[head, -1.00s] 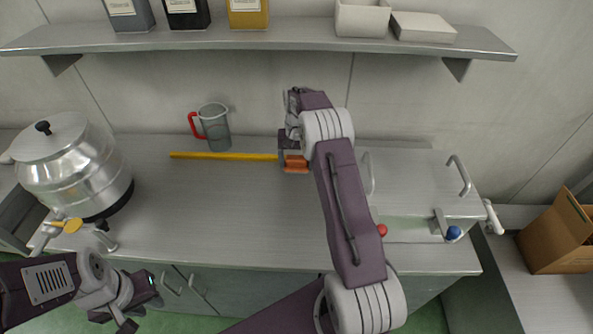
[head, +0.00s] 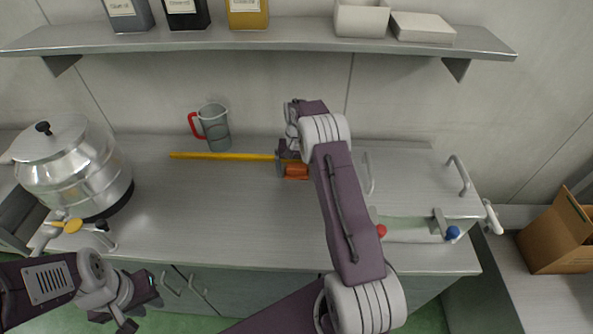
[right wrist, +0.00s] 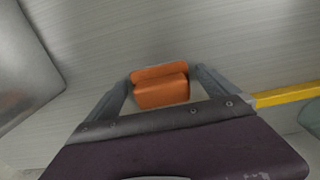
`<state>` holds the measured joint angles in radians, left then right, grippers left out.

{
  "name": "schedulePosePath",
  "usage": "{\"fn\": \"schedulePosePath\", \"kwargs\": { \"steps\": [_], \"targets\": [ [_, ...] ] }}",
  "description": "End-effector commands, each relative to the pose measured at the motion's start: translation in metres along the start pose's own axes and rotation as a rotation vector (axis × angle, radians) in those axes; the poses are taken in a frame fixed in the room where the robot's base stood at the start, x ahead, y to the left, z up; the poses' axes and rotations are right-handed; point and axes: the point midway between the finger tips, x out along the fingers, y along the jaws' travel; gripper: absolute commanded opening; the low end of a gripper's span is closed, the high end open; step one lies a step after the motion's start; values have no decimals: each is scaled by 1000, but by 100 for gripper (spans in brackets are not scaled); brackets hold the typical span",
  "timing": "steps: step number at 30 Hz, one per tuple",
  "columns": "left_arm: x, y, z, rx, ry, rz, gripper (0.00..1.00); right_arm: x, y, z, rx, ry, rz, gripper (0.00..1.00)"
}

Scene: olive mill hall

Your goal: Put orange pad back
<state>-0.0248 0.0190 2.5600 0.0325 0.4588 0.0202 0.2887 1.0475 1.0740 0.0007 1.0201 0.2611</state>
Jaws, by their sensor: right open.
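The orange pad (head: 296,172) is at the middle of the steel worktop, partly hidden in the head view by my right arm and gripper. In the right wrist view the orange pad (right wrist: 161,90) shows as a small block with a raised back edge. My right gripper (right wrist: 163,80) is open, with one finger on each side of the pad and some gap beside it. In the head view my right gripper (head: 284,163) is at the pad, largely side-on. My left gripper (head: 142,305) hangs empty at the lower left, in front of the worktop; its jaw opening is unclear.
A yellow bar (head: 220,156) lies on the worktop left of the pad. A jug with a red handle (head: 214,130) stands behind it, and a steel pot (head: 75,170) at the left. A steel box (head: 420,180) with handles stands right. A shelf (head: 260,36) runs above.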

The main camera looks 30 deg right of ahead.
Motion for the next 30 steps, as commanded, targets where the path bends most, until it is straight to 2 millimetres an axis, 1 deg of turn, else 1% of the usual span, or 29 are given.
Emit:
{"fn": "schedulePosePath", "kwargs": {
  "steps": [2,5,9,12,15,19,25,28,29,30],
  "targets": [
    [-1,0,0,0,0,0,27,-6,0,-1,0,2,-1,98],
    [0,0,0,0,0,0,27,-24,0,-2,0,6,-1,98],
    [0,0,0,0,0,0,27,-63,0,-2,0,7,-2,98],
    [-2,0,0,0,0,0,27,-88,0,-2,0,5,-1,98],
    [-4,0,0,0,0,0,27,-107,0,-1,0,4,-1,98],
    [-5,0,0,0,0,0,27,-120,0,-1,0,2,0,98],
    [-5,0,0,0,0,0,27,-124,-2,2,-6,1,-1,98],
    [-5,0,0,0,0,0,27,-125,-10,15,-45,5,-4,98],
    [-5,0,0,0,0,0,27,-126,-14,23,-65,8,-6,98],
    [-5,0,0,0,0,0,27,-126,-20,37,-98,14,-9,98]
  ]
}}
